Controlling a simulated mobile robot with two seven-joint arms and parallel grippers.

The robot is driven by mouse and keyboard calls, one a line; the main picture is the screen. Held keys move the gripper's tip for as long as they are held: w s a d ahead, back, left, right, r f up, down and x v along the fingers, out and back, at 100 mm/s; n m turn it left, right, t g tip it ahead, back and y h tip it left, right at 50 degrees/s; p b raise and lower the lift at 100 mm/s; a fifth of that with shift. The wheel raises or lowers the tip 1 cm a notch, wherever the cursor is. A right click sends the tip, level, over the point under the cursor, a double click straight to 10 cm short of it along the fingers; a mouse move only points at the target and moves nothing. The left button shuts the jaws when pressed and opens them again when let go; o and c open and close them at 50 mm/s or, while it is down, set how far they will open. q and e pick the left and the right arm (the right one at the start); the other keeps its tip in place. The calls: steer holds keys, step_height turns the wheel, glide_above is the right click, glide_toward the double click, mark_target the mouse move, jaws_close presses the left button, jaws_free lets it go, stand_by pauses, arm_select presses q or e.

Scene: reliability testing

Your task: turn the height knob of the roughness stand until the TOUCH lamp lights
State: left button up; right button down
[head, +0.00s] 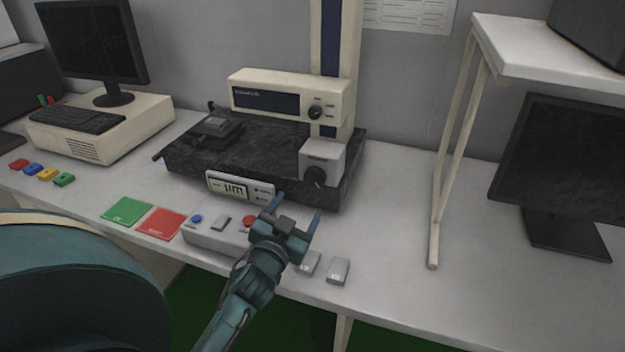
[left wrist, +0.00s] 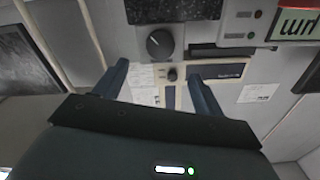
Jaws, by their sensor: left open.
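The roughness stand has a dark granite base (head: 260,152), a tall column (head: 336,60) and a cream unit with a small knob (head: 315,112). I cannot read which is the height knob.
A control box (head: 205,240) with blue and red buttons stands beneath my left gripper. Green (head: 127,210) and red (head: 161,223) pads lie left of it. Two small grey blocks (head: 338,271) sit near the front edge. A shelf leg (head: 446,190) and monitor (head: 555,180) stand right.

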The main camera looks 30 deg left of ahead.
mark_target(314, 179)
arm_select(q)
steer(key=x, duration=1)
steer(key=shift+w+a, duration=0.2)
steer(key=shift+w, duration=0.15)
steer(key=shift+c, duration=0.4)
steer(key=c, duration=0.9)
